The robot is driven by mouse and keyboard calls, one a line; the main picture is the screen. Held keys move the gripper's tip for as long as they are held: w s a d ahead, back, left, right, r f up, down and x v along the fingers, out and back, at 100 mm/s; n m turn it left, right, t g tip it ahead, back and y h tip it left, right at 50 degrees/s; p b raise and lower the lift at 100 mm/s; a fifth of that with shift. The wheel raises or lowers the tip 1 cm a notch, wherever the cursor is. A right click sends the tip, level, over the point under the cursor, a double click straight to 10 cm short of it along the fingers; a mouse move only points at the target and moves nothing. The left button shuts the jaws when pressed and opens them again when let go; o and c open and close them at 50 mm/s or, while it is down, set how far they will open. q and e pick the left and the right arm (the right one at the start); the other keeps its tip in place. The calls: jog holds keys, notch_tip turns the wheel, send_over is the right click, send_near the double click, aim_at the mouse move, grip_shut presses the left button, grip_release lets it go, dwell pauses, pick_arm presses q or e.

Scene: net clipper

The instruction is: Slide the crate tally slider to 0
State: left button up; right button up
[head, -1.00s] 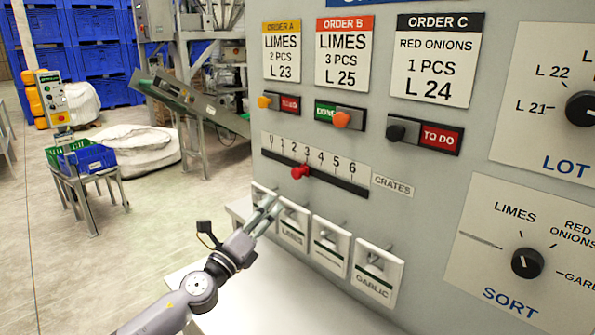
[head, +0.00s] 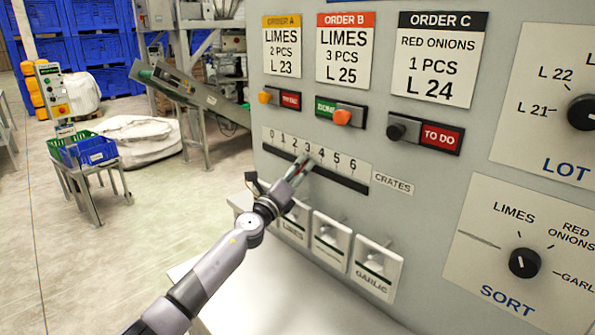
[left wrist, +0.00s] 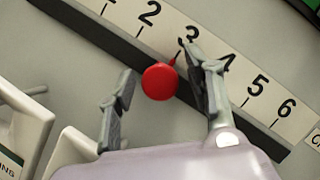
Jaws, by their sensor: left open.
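The crate tally slider is a dark slot (head: 341,179) under a white scale (head: 328,159) numbered 0 to 6 on the grey panel. Its red knob (left wrist: 160,81) has a small pointer at about the 3 mark in the left wrist view. In the head view the knob is hidden by my left gripper (head: 300,166). My left gripper is open, its fingers (left wrist: 156,70) on either side of the knob. The right finger lies close to it; I cannot tell whether it touches. My right gripper is not in view.
White tags on hooks, one marked GARLIC (head: 376,268), hang below the slider. Order switches, such as the TO DO switch (head: 424,134), sit above it. A SORT knob (head: 525,263) and a LOT knob (head: 583,112) are at the right. Open floor lies left.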

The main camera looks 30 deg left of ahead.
pick_arm(q)
grip_shut()
dwell(0.7)
